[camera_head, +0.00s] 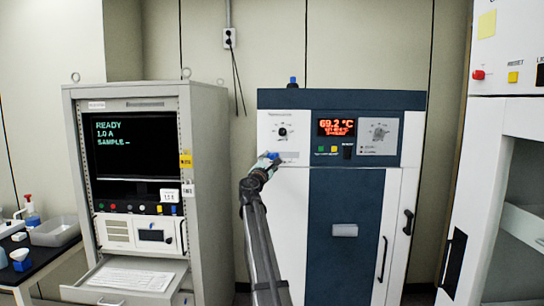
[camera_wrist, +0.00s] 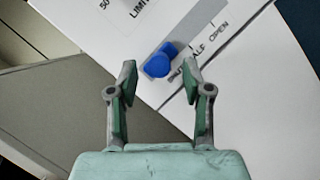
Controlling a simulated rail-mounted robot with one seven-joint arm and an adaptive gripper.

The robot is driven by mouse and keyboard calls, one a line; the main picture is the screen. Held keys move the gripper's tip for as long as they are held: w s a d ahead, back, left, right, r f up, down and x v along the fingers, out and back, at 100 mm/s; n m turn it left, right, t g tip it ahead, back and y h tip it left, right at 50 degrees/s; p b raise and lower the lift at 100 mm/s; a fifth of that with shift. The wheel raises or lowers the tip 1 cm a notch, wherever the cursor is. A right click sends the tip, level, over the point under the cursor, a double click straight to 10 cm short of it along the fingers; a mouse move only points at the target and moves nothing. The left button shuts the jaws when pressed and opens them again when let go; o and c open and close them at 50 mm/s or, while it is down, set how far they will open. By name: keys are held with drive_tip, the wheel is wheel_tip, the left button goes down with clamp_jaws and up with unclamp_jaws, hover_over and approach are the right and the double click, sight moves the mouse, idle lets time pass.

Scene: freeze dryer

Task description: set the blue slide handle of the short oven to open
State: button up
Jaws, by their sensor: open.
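The short oven (camera_head: 345,230) is the white and dark blue unit in the middle of the head view, with a red display reading 69.2 °C. Its blue slide handle (camera_wrist: 160,60) shows in the wrist view on a grey slot, left of the printed words HALF and OPEN. In the head view a bit of blue at the handle (camera_head: 274,155) shows by my gripper's tip. My gripper (camera_wrist: 160,82) is open, with one green-padded finger on each side of the handle. I cannot tell whether the fingers touch it. The gripper (camera_head: 268,160) is in front of the oven's upper left panel.
A grey rack cabinet (camera_head: 210,190) with a screen reading READY stands left of the oven. A taller white cabinet (camera_head: 490,150) stands at the right. The oven's door has a black handle (camera_head: 382,260). A black bench (camera_head: 40,262) with bottles is at far left.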

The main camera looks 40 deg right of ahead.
drive_tip(key=shift+x, duration=1.35)
clamp_jaws()
drive_tip(key=shift+a, duration=0.1)
